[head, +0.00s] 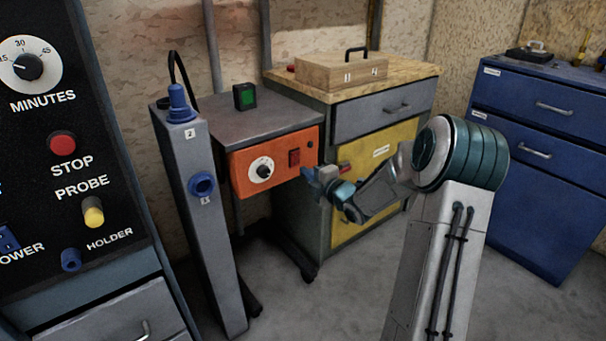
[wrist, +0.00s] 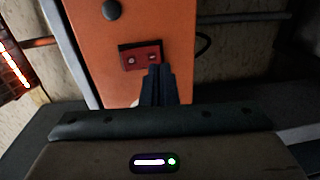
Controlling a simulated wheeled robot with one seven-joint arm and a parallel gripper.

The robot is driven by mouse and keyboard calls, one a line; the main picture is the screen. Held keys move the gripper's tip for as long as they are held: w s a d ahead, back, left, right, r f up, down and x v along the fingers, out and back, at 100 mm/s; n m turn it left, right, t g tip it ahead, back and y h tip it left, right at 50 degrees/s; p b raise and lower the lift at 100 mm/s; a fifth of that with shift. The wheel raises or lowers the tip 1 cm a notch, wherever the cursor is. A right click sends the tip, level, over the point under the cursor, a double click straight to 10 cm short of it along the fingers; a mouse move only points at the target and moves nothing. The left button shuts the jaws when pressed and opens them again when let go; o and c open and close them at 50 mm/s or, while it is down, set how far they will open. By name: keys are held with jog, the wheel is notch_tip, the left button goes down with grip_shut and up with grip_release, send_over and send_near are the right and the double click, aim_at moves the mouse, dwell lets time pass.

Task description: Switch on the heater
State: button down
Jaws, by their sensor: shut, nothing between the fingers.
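An orange control panel (head: 272,165) on a grey cart carries a white dial (head: 261,169) and a red rocker switch (head: 294,157). The switch also shows in the wrist view (wrist: 140,55), with a round mark at its left end and a short bar mark at its right end. My gripper (head: 308,173) is in front of the panel, just right of and below the switch in the head view. In the wrist view its closed dark fingertips (wrist: 157,70) overlap the switch's lower right corner. I cannot tell whether they touch it or which side is pressed.
A glowing orange strip behind dark bars (wrist: 14,66) shows at the wrist view's left edge. A grey post (head: 203,215) with blue fittings stands left of the panel. A black box with a green face (head: 245,97) sits on the cart. A yellow-fronted cabinet (head: 375,160) stands behind my gripper.

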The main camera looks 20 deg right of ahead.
jog(key=f+p+v, duration=0.1)
jog(key=f+v, duration=0.1)
jog(key=v, duration=0.9)
jog(key=shift+f+p, duration=0.15)
jog(key=shift+p, duration=0.25)
